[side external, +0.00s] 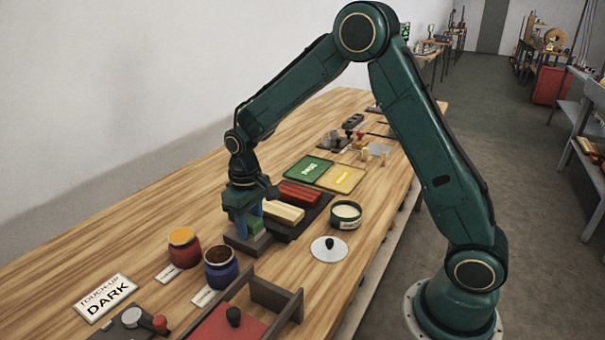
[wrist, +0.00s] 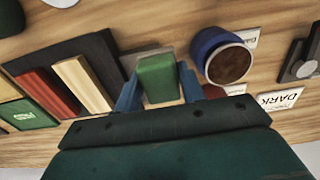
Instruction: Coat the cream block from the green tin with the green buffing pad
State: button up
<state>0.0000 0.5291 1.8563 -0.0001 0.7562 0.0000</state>
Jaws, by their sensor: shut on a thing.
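My gripper (side external: 249,221) points down and is shut on the green buffing pad (side external: 257,226), at or just above a dark grey stand (side external: 238,244). I cannot tell whether the pad touches the stand. In the wrist view, the pad (wrist: 157,76) sits between the blue fingers. The cream block (side external: 284,212) lies just right of my gripper on a dark rack, and left of the pad in the wrist view (wrist: 88,80). The green tin (side external: 346,218) stands open right of the rack, with pale contents. Its likely lid (side external: 328,249), white with a black knob, lies in front.
A red block (side external: 300,193) lies behind the cream block. Green (side external: 308,168) and yellow (side external: 341,178) trays are farther back. A blue jar (side external: 221,271) and a red jar with an orange top (side external: 184,250) stand front left. A red-floored box (side external: 235,320) is in front.

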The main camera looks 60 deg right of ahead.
jog(key=s+d+r+m, duration=0.1)
jog(key=s+d+m, duration=0.1)
jog(key=d, duration=0.5)
jog(key=s+d+m, duration=0.3)
jog(key=d, duration=0.4)
jog(key=r+m, duration=0.1)
jog(key=m, duration=0.3)
send_over(346, 214)
jog(key=shift+d, duration=0.1)
jog(key=shift+f, duration=0.1)
jog(key=shift+f, duration=2.8)
jog(key=shift+f, duration=0.65)
notch_tip(346, 214, up, 7)
dwell(1.3)
